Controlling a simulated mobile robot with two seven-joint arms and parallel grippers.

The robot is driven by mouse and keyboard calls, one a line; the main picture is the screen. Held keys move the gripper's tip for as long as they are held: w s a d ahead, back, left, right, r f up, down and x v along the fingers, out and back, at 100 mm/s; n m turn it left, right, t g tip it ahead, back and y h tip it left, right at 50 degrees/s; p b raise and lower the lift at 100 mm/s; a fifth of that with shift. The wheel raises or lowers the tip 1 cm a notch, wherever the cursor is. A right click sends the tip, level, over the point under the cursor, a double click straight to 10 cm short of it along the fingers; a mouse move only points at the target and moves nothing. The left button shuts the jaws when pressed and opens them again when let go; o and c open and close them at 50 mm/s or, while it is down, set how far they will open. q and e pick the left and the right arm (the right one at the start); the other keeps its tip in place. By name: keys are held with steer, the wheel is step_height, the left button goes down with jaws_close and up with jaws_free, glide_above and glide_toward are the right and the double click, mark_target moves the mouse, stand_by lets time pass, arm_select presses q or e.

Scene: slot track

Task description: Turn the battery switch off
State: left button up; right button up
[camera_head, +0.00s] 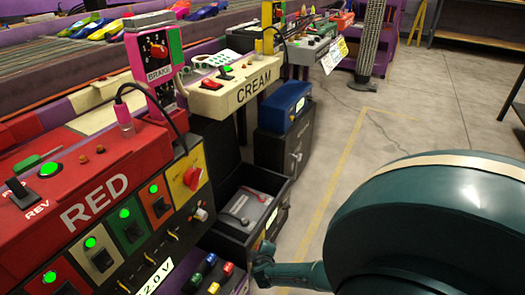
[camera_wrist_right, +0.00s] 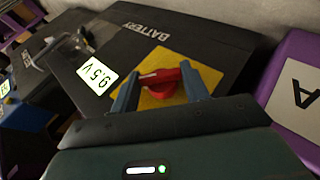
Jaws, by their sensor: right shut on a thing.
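The battery switch (camera_wrist_right: 163,80) is a red rotary knob on a yellow plate (camera_wrist_right: 153,97), on a black box marked BATTERY (camera_wrist_right: 203,33) in the right wrist view. A white label (camera_wrist_right: 97,70) reading 9.5 V is beside it. My right gripper (camera_wrist_right: 160,73) has its two grey-blue fingers on either side of the knob and is shut on it. A similar red switch (camera_head: 192,178) on a yellow plate shows on the RED station in the head view; I cannot tell whether it is the same one. My left gripper is not in view.
In the head view the red RED station (camera_head: 95,200) has several lit green buttons, with the CREAM station (camera_head: 240,92) behind it. A blue box (camera_head: 287,105) stands on a black cabinet. My dark teal arm fills the lower right. Grey floor (camera_head: 400,125) is open beyond.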

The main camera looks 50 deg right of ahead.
steer(key=shift+c, duration=0.8)
steer(key=shift+f+t+h, duration=0.15)
steer(key=shift+t+h, duration=0.15)
steer(key=shift+h, duration=0.2)
steer(key=shift+s+n+t+h, duration=0.1)
steer(key=shift+n+t+h, duration=0.2)
steer(key=shift+h, duration=0.4)
steer(key=o, duration=1)
steer(key=shift+a, duration=0.1)
